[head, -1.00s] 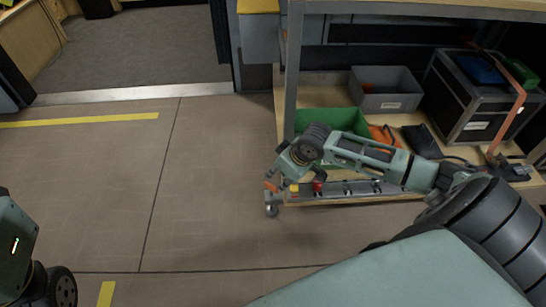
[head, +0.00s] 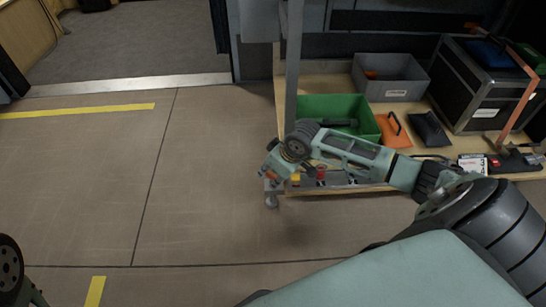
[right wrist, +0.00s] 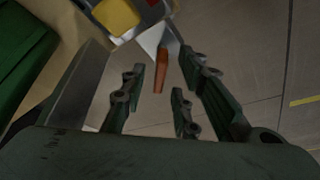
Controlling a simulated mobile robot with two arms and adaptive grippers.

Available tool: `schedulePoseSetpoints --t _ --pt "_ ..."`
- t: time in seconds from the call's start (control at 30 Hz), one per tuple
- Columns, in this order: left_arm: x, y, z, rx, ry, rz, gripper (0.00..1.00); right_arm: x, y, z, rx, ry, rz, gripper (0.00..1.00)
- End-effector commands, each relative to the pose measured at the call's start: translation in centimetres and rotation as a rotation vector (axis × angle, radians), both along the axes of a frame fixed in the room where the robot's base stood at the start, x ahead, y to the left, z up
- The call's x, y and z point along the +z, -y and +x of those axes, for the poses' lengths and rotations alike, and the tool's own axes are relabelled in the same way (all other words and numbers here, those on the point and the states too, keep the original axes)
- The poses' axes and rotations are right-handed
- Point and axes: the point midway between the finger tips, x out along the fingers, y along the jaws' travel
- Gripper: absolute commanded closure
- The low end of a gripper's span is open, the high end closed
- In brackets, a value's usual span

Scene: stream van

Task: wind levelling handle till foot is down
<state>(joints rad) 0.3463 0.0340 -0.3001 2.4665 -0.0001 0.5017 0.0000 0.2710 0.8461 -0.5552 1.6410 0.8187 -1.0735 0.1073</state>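An orange handle (right wrist: 161,72) shows in the right wrist view, on a pale metal piece at the shelf corner. My right gripper (right wrist: 158,100) is open, with the handle in the gap between its fingers. Gaps show on both sides, and I see no contact. In the head view my right gripper (head: 268,174) is at the shelf's front left corner and largely hides the handle. A small grey foot (head: 271,201) shows just below it. I cannot tell whether the foot touches the floor. My left gripper is out of view; only part of that arm shows at lower left.
The wooden shelf (head: 395,181) holds a green bin (head: 368,128), a grey bin (head: 398,92) and a black case (head: 470,95). A yellow block (right wrist: 118,15) sits near the handle. A grey post (head: 292,70) stands behind my right gripper. The floor to the left is clear.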

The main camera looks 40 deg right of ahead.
Motion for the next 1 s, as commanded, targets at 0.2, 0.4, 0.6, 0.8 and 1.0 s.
schedulePoseSetpoints --t 0.2,0.4,0.6,0.8,1.0 --pt "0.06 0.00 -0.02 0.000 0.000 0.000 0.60 0.04 -0.02 0.02 0.000 0.001 0.000 0.73" --pt "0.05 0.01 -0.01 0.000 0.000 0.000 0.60 0.06 -0.03 0.02 0.000 0.001 0.000 0.90" --pt "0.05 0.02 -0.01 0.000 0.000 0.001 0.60 0.05 -0.03 0.01 0.000 0.001 0.000 1.00" --pt "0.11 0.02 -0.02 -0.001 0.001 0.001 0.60 0.07 -0.04 0.01 -0.001 0.001 0.001 1.00" --pt "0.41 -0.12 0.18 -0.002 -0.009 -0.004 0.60 0.34 -0.17 -0.02 -0.027 0.000 0.004 1.00"
